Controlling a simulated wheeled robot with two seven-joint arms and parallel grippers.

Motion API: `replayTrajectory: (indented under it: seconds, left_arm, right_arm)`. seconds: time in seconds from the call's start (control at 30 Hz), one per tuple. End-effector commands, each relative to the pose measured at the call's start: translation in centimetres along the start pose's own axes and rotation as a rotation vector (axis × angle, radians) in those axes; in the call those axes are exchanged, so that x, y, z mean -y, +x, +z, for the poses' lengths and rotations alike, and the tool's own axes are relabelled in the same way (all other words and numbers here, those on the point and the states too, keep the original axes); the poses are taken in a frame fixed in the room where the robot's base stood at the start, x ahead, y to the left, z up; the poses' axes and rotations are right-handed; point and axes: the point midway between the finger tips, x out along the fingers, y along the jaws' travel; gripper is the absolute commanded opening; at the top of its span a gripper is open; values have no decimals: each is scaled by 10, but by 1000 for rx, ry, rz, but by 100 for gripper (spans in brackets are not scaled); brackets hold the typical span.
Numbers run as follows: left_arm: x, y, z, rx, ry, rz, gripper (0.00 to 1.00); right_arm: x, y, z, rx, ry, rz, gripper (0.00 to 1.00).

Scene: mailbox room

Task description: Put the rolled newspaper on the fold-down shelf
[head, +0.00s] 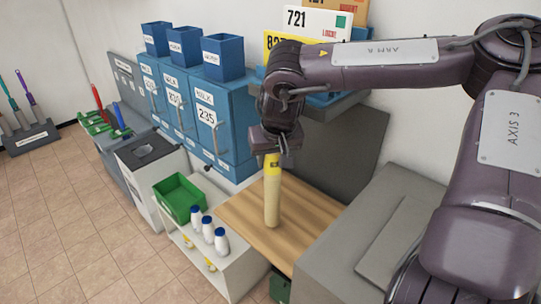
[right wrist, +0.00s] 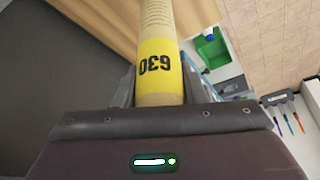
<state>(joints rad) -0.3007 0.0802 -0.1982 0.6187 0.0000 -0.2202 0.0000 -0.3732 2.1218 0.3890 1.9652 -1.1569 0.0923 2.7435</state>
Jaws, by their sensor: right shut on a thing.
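The rolled newspaper (head: 272,203) is a pale tan roll with a yellow band marked 630; the band also shows in the right wrist view (right wrist: 158,62). My right gripper (head: 273,153) is shut on its upper end and holds it upright, with the fingers on both sides in the right wrist view (right wrist: 160,90). The fold-down shelf (head: 312,207) is a flat wooden board below a dark grey wall panel. The roll's lower end shows over the board; I cannot tell whether it touches. My left gripper is not in view.
A grey cabinet (head: 370,240) stands right of the board. Left of it are a white cart (head: 235,268) with a green bin (head: 180,197) and several white bottles (head: 208,230). Blue numbered lockers (head: 232,105) line the wall.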

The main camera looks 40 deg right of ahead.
Motion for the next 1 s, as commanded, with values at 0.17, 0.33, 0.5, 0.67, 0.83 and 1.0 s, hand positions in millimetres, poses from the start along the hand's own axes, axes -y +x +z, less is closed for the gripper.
replayTrajectory:
  seconds: [0.17,0.33,0.5,0.67,0.83,1.0]
  left_arm:
    - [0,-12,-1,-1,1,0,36]
    - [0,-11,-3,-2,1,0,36]
    - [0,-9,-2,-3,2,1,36]
    - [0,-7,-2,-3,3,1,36]
    - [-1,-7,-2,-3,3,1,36]
    - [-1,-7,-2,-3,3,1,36]
  right_arm:
    - [0,14,-5,4,-2,1,0]
    - [0,18,-4,-1,-1,-2,0]
    - [0,19,-4,-1,-1,-1,0]
    - [0,21,-3,0,-1,-1,43]
    - [0,21,-3,0,-1,-1,59]
    - [0,20,-3,0,-1,-1,59]
